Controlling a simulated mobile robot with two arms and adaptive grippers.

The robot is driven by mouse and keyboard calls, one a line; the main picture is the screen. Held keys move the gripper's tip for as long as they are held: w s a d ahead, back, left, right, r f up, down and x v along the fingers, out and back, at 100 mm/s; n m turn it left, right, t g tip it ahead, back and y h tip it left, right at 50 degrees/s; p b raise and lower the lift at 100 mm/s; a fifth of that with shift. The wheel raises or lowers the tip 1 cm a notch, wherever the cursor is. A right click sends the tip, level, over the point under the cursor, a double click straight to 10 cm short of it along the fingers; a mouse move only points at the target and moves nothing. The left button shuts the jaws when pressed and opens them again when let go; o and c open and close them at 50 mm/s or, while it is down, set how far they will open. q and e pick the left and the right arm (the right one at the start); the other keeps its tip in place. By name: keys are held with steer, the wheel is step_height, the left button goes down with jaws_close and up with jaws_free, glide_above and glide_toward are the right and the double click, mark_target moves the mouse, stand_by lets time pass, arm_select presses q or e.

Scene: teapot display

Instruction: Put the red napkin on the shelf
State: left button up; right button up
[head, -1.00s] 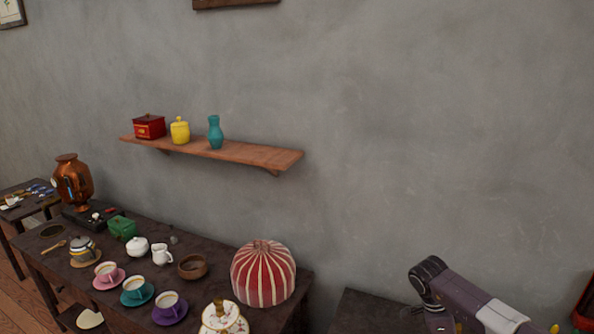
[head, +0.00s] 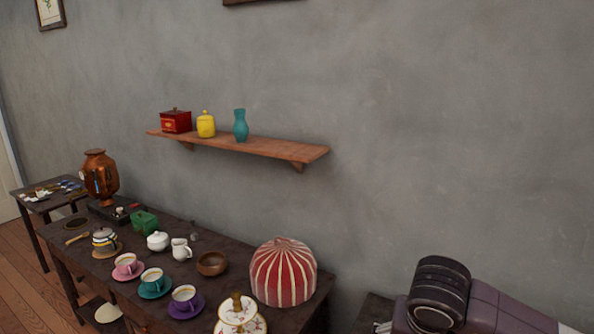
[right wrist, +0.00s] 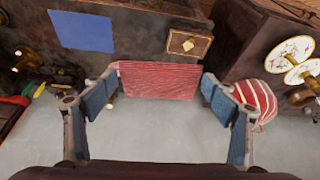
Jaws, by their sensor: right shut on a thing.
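The red napkin (right wrist: 160,80) shows as a flat striped red cloth between the fingers in the right wrist view. My right gripper (right wrist: 160,88) is shut on it, with a blue-padded finger at each side edge. In the head view my right arm is at the lower right, and its fingers and the napkin are hidden or out of frame. The wooden shelf (head: 280,148) is on the wall, up and left of this arm. Its right part is bare. My left gripper is not in view.
A red tin (head: 176,122), yellow jar (head: 206,126) and teal vase (head: 240,127) stand on the shelf's left and middle. Below, the dark table holds a striped tea cosy (head: 283,272), cups and pots. A blue cloth (right wrist: 82,31) lies near a small wooden box (right wrist: 188,43).

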steer(key=s+n, duration=0.1)
steer(key=s+a+r+n+y, duration=0.1)
steer(key=s+n, duration=0.1)
steer(key=s+a+n+b, duration=0.1)
steer(key=s, duration=0.1)
steer(key=shift+a+r+y, duration=0.25)
steer(key=shift+r+y, duration=0.1)
steer(key=shift+y, duration=0.05)
